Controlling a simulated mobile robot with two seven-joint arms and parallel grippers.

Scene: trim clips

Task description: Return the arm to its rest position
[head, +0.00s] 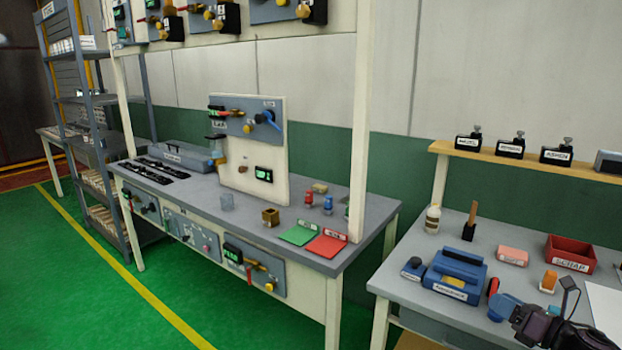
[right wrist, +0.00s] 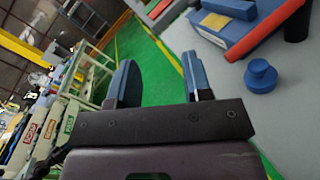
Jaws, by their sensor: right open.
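My right gripper (head: 503,306) is at the lower right of the head view, over the front of the right-hand table (head: 402,258). In the right wrist view its two blue fingers (right wrist: 160,82) stand apart with nothing between them. The green floor shows through the gap. The gripper is apart from the blue case (head: 455,273) on that table. My left gripper and left arm are not in view.
A bench with a panel (head: 280,187) stands left. Green floor (head: 80,300) is clear.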

